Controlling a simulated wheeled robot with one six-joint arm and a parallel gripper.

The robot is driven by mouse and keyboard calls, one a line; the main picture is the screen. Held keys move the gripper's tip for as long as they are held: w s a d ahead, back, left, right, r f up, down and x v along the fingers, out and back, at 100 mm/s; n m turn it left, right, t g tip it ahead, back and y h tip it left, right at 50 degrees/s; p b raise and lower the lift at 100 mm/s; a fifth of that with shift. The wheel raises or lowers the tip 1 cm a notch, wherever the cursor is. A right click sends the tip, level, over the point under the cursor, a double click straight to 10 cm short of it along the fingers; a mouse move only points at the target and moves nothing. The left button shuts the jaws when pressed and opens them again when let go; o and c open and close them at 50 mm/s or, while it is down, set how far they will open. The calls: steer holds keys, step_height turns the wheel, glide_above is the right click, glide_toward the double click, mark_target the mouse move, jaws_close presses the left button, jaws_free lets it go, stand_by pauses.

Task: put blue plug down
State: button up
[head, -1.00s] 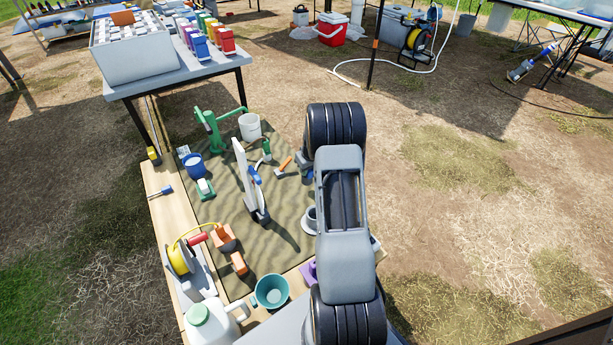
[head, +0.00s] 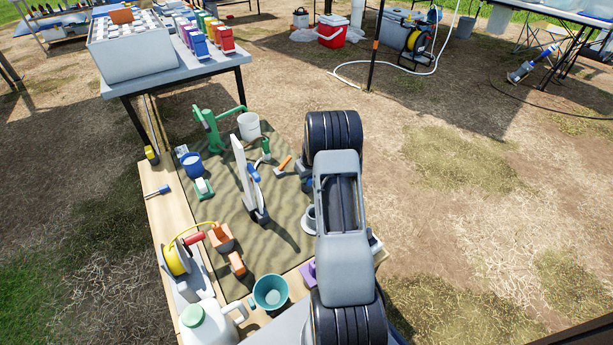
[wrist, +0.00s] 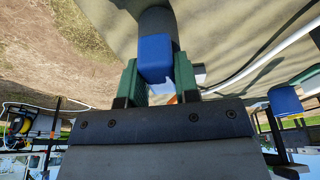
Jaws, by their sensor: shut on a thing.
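The blue plug (wrist: 155,56) is between the two green fingers of my gripper (wrist: 157,72) in the wrist view, and the fingers are closed on its sides. A dark grey round part (wrist: 156,20) lies right beyond the plug; I cannot tell whether it belongs to the plug or is a separate thing touching it. In the head view my arm hides most of the gripper, and only a small bit of blue (head: 310,183) shows at its left edge. A grey flanged piece (head: 309,220) stands on the mat, partly behind my arm.
An upright white panel (head: 241,170) with a blue part stands mid-mat (head: 285,235). A green hand pump (head: 208,130), white bucket (head: 249,126), blue tub (head: 191,166), yellow reel (head: 176,259), teal cup (head: 270,292) and white jug (head: 205,326) surround it. Bare mat lies left of my arm.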

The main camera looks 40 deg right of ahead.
steer(key=o, duration=0.9)
steer(key=shift+c, duration=0.2)
steer(key=p+v, duration=0.4)
steer(key=v, duration=0.8)
steer(key=s+a+r, duration=0.2)
steer(key=a+r, duration=0.6)
steer(key=s+a+r, duration=0.3)
steer(key=s+a, duration=0.6)
steer(key=s+a+r, duration=0.3)
steer(key=s+a, duration=0.6)
steer(key=shift+s+r+n, duration=0.2)
steer(key=shift+r+n, duration=0.1)
